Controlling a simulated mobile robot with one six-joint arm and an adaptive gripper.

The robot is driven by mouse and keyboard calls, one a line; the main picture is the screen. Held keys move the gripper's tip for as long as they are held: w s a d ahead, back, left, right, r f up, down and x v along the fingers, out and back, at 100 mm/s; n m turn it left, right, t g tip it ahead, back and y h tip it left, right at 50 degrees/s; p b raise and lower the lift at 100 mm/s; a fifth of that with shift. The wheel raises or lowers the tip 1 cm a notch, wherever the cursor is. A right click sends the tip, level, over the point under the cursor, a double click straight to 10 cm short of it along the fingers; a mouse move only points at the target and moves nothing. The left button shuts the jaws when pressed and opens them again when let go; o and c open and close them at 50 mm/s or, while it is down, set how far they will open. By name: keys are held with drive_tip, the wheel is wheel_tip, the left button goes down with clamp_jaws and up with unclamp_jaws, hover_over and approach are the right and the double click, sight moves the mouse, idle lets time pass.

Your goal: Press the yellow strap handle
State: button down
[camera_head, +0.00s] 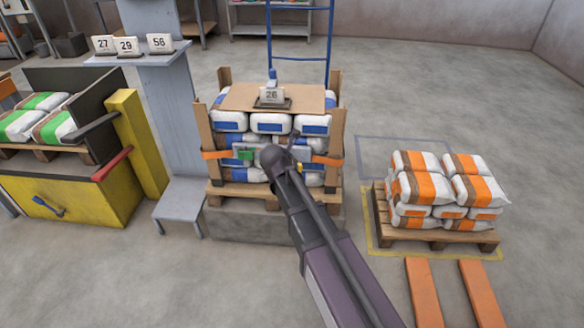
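An orange strap (215,154) runs around a pallet stack of white and blue bags (228,121) with wooden corner posts. A green buckle (245,153) sits on the strap, left of my arm. A small yellow piece (299,167) shows just right of my arm at strap height; I cannot tell whether it is the strap handle. My arm reaches up from the lower right and covers the middle of the strap. My gripper is mostly hidden at the arm's far end, so its opening and any contact with the strap cannot be seen.
A sign reading 26 (272,95) stands on the stack's cardboard top. A grey step (183,200) and a yellow machine (85,200) stand left. A pallet of orange-striped bags (440,236) and orange forks (424,290) are right. Floor between is clear.

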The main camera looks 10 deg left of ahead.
drive_tip(key=s+a+m+h, duration=0.1)
drive_tip(key=s+a+m, duration=0.1)
drive_tip(key=a, duration=0.6)
drive_tip(key=shift+s+r+g+h, duration=0.15)
drive_tip(key=shift+s+g+h, duration=0.15)
drive_tip(key=shift+s+g, duration=0.15)
drive_tip(key=w+d+r+b+x, duration=0.1)
drive_tip(key=r+b+x, duration=0.1)
drive_tip(key=b+x, duration=0.5)
drive_tip(key=shift+w+r+x, duration=0.2)
drive_tip(key=shift+w+x, duration=0.05)
drive_tip(key=shift+x, duration=2.9)
